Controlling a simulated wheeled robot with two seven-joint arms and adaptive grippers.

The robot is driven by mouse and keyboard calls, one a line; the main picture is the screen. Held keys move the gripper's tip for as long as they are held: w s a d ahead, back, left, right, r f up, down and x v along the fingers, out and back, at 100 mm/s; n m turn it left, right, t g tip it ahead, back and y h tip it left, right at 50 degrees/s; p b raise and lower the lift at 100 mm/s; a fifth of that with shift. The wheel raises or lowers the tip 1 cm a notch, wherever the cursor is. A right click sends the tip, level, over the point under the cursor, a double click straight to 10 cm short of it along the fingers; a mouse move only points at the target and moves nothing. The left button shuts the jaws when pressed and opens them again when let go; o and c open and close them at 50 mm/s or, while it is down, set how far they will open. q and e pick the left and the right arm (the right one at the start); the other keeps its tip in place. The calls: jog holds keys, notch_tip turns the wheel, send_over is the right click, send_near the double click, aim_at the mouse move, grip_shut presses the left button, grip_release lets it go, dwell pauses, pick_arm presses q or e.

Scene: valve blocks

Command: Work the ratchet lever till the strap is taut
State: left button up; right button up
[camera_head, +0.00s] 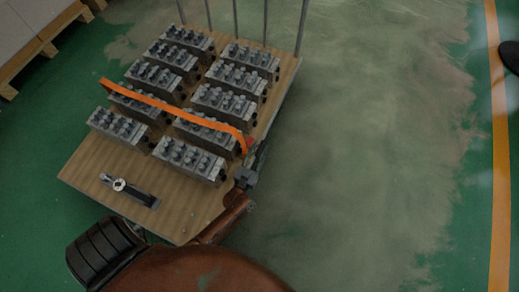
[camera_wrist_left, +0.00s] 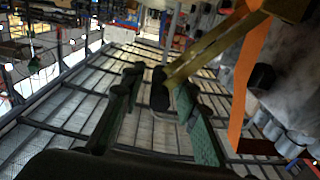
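The orange strap (camera_head: 170,102) runs across the valve blocks on the wooden deck and down over its right edge. It also hangs at the right of the left wrist view (camera_wrist_left: 246,85). The ratchet lever (camera_wrist_left: 215,48) shows there as a yellowish metal bar with a black grip end. My left gripper (camera_head: 254,166) is at the deck's right edge, beside the strap's lower end. In the left wrist view its green-padded fingers (camera_wrist_left: 160,95) are apart, with the black grip between them and gaps beside it. Most of the ratchet is hidden in the head view. My right gripper is not in view.
Several grey valve blocks (camera_head: 190,158) stand in two rows on the deck (camera_head: 90,165). A dark tool with a silver round part (camera_head: 128,190) lies on its near left. Upright posts (camera_head: 301,28) line the far edge. Floor (camera_head: 370,150) to the right is clear.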

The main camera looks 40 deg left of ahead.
pick_arm(q)
grip_shut()
jog(key=shift+f, duration=0.1)
dwell(0.4)
